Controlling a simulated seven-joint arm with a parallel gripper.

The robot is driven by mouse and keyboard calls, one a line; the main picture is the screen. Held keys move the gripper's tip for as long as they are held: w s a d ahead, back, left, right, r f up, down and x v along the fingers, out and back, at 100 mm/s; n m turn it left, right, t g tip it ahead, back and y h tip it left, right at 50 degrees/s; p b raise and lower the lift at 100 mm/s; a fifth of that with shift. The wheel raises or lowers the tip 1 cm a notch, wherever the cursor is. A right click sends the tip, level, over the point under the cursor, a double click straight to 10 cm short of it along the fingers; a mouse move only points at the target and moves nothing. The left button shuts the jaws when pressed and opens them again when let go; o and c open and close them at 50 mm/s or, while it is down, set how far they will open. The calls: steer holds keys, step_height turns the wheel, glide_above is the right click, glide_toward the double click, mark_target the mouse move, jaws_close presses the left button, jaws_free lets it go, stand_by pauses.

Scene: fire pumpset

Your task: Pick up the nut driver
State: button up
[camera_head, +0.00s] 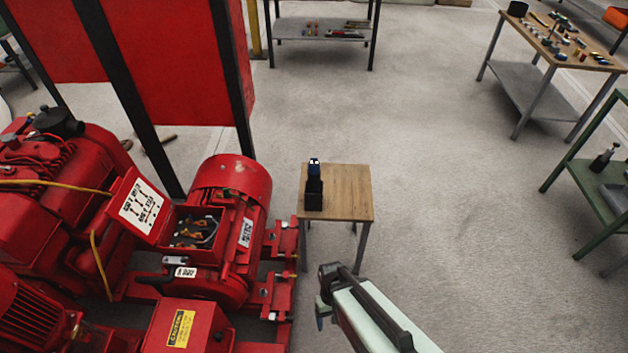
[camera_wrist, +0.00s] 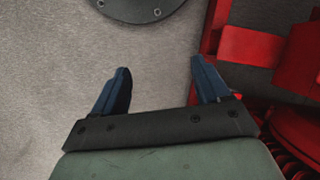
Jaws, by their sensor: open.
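On a small wooden table (camera_head: 352,190) in the head view stands a black holder (camera_head: 314,196). A dark blue item with a white-marked top (camera_head: 314,166) stands upright in it; it looks like the handle of the nut driver, but it is too small to be sure. My gripper (camera_head: 320,318) hangs in front of the small table, apart from it, nearer the camera. In the wrist view my gripper (camera_wrist: 160,85) shows two blue fingers spread wide with nothing between them. The holder and its item are not in the wrist view.
A red pump set (camera_head: 215,270) with an open wiring box fills the left, close beside the small table. Red panels (camera_head: 180,60) on dark posts stand behind it. A workbench with parts (camera_head: 570,45) and a green shelf (camera_head: 600,180) stand right. Floor between is clear.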

mark_target(312, 178)
steer(key=w+a+r+t+y, duration=0.3)
steer(key=w+a+t, duration=0.2)
steer(key=w+a, duration=0.4)
steer(key=w+a+r+t+y, duration=0.3)
steer(key=w+a+t, duration=0.2)
steer(key=w+a, duration=0.45)
steer(key=w+d+r+m+t+h, duration=0.2)
steer(key=w+d+r+t+h, duration=0.1)
steer(key=w+d+r+t, duration=0.35)
steer(key=w+d+r+m+t+h, duration=0.2)
steer(key=w+d+r+t, duration=0.1)
steer(key=w+r+t, duration=0.5)
steer(key=w, duration=0.2)
steer(key=w+g, duration=0.1)
steer(key=w, duration=0.1)
steer(key=w+r+g, duration=0.1)
steer(key=w, duration=0.1)
steer(key=shift+d, duration=0.2)
steer(key=shift+w+d+r, duration=0.1)
steer(key=shift+w+d, duration=0.05)
steer(key=shift+w, duration=1.35)
steer(key=shift+w+d+r, duration=0.1)
steer(key=shift+w+d, duration=0.05)
steer(key=shift+w, duration=1.35)
